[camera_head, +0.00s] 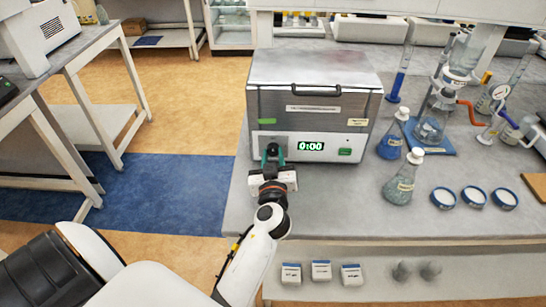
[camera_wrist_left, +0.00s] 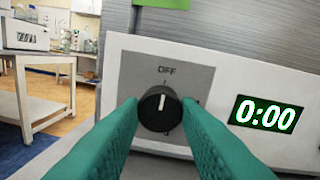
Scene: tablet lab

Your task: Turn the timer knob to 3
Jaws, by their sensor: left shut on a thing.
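The timer knob (camera_wrist_left: 157,109) is a round black dial with a white pointer line on a grey plate. Its line points up toward the printed OFF. The other marks on the plate are small and partly hidden by my fingers. My left gripper (camera_head: 272,154) is at the lower left of the machine's front panel, and its green fingers (camera_wrist_left: 156,118) are shut on the knob, one on each side. In the head view the gripper hides the knob. The green display (camera_head: 310,146) reads 0:00. My right gripper is not in view.
The metal machine (camera_head: 310,74) with a lid handle stands on the grey bench (camera_head: 310,205). Flasks (camera_head: 403,178) and several round dishes (camera_head: 444,197) are to its right. A green button (camera_head: 345,152) sits right of the display. The bench in front of the machine is clear.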

